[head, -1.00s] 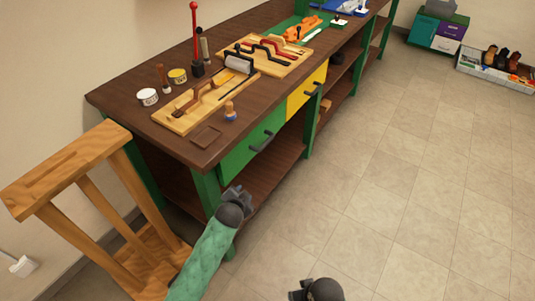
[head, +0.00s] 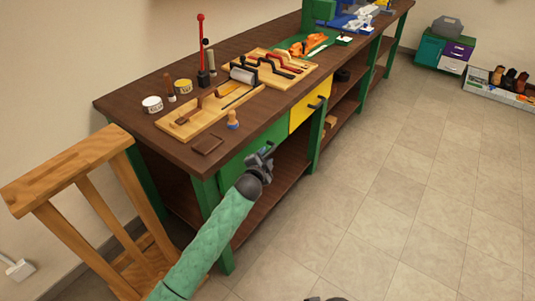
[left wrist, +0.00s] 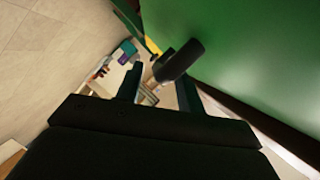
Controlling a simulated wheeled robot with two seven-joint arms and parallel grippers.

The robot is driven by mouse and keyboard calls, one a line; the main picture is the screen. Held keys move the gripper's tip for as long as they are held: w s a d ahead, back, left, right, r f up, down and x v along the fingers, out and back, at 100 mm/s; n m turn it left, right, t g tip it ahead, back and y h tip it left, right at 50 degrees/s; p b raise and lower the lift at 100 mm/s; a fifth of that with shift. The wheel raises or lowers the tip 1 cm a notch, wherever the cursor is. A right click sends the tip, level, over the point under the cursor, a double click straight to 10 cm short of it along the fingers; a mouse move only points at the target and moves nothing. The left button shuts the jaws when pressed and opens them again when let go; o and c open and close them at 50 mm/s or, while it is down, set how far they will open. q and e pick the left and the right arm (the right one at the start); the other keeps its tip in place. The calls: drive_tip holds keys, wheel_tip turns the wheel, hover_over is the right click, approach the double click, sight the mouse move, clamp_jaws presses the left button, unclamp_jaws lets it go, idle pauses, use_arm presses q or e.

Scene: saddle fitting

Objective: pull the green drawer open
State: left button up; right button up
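The green drawer (head: 236,168) is in the near end of the workbench, its front flush with the yellow drawer beside it, so it looks closed. Its dark handle is largely hidden behind my left gripper (head: 264,160) in the head view. In the left wrist view the black handle (left wrist: 180,61) stands out from the green drawer front (left wrist: 255,50). My left gripper (left wrist: 160,90) has its fingers apart with nothing between them; the handle appears just beyond the fingertips, and I cannot tell if they touch. Only a dark sliver of my right arm's end shows at the bottom edge of the head view.
The yellow drawer (head: 305,106) with its own handle is farther along the workbench (head: 150,128). A wooden stand (head: 75,165) is close to my left arm. Tools and boards lie on the bench top. The tiled floor (head: 400,190) to the right is clear.

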use_arm(q)
drive_tip(key=shift+x, duration=1.45)
use_arm(e)
drive_tip(key=shift+s+d+r, duration=0.1)
drive_tip(key=shift+d+r, duration=0.1)
drive_tip(key=shift+d, duration=0.05)
use_arm(q)
clamp_jaws()
drive_tip(key=shift+s, duration=0.1)
use_arm(e)
drive_tip(key=shift+r, duration=0.1)
